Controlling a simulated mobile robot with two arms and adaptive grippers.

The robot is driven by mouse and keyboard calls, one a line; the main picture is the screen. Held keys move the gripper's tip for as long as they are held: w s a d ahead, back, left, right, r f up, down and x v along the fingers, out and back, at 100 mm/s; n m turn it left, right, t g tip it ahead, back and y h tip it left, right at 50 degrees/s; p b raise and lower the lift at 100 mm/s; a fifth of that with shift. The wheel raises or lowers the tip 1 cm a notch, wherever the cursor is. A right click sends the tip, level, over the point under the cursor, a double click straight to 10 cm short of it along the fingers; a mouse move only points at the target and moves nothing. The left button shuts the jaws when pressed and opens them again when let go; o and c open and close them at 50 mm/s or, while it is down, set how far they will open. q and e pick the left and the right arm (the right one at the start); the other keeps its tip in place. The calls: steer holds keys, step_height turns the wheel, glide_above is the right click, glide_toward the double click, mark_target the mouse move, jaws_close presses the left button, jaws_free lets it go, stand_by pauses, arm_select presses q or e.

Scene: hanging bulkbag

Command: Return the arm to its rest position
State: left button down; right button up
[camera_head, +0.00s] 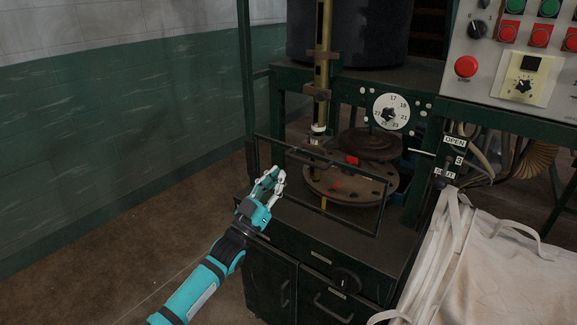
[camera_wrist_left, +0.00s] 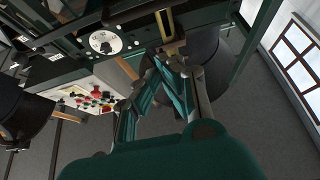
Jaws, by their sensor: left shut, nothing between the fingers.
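My left arm reaches in from the bottom left in the head view, teal with dark joints. Its gripper (camera_head: 271,180) is shut and empty, beside the left edge of the thin dark frame in front of the machine. I cannot tell whether it touches the frame. In the left wrist view the gripper's fingers (camera_wrist_left: 165,70) come together in front of the machine, with nothing between them. My right gripper is not in view.
The dark green machine holds round plates (camera_head: 345,183), a numbered dial (camera_head: 391,112) and a cabinet (camera_head: 320,290) below. A control panel (camera_head: 515,60) stands upper right, a pale bulk bag (camera_head: 490,265) lower right. Free floor (camera_head: 130,260) lies left, before a green wall (camera_head: 110,130).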

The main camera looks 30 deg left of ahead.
arm_select(q)
step_height(320, 180, down, 23)
steer(key=s+n+g+y+p, duration=0.1)
steer(key=s+g+y, duration=0.15)
steer(key=g, duration=0.35)
steer(key=s+d+f+g+p, duration=0.1)
steer(key=s+d+f+g, duration=0.2)
steer(key=f, duration=0.6)
steer(key=s+f+g, duration=0.2)
steer(key=s+f, duration=0.3)
steer(key=f, duration=0.3)
steer(key=s+d+f+g, duration=0.3)
steer(key=s+f, duration=0.6)
steer(key=f, duration=0.1)
steer(key=s+d+f+g, duration=0.3)
steer(key=s+f, duration=0.1)
steer(key=s, duration=0.6)
steer(key=s+d+f+m+g+p, duration=0.1)
steer(key=s+d+f+g, duration=0.2)
steer(key=s, duration=0.8)
steer(key=s+d+f+m+g+p, duration=0.1)
steer(key=s+d+f+g, duration=0.2)
steer(key=s+f, duration=0.3)
steer(key=s, duration=0.5)
steer(key=shift+s+f, duration=0.2)
